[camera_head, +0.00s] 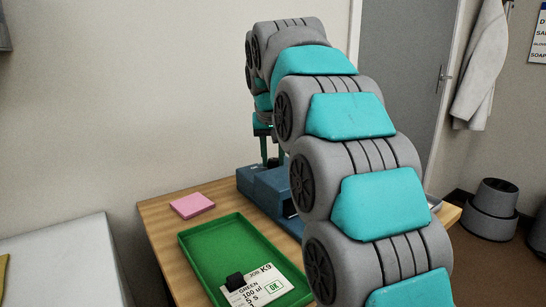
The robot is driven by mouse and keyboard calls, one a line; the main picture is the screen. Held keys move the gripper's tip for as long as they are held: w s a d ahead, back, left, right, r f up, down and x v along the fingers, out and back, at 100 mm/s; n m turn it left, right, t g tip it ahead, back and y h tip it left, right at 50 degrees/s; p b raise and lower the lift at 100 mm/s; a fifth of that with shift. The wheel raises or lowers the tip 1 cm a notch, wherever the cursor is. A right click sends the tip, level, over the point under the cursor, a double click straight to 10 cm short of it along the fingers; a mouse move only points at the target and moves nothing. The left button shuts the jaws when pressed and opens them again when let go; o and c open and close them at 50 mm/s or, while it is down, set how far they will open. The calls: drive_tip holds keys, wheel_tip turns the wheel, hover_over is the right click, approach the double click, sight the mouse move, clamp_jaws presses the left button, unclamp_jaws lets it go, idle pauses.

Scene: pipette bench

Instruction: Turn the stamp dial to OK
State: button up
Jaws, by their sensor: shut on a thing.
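My gripper (272,147) shows small at the far end of my arm, with its dark green fingers pointing down at the back of a blue device (262,181) on the bench. It is shut on a small dark thing, mostly hidden between and behind the fingers. I cannot make out a dial or its setting; my arm covers the right part of the device. A white job card (256,291) lies in the green tray. It reads "JOB K9", "GREEN", "100 ul", "5 s" and has a green "OK" box.
The green tray (212,239) lies at the front of the wooden bench (160,224), with a black clip (235,281) on the card's edge. A pink pad (192,205) lies at the back left. My arm covers much of the bench's right side. A white surface (60,265) stands left.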

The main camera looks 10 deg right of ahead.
clamp_jaws()
drive_tip(key=n+y, duration=0.1)
drive_tip(key=n, duration=0.3)
drive_tip(key=shift+d+y, duration=0.15)
drive_tip(key=shift+y, duration=0.25)
drive_tip(key=o, duration=0.9)
unclamp_jaws()
drive_tip(key=shift+r, duration=0.15)
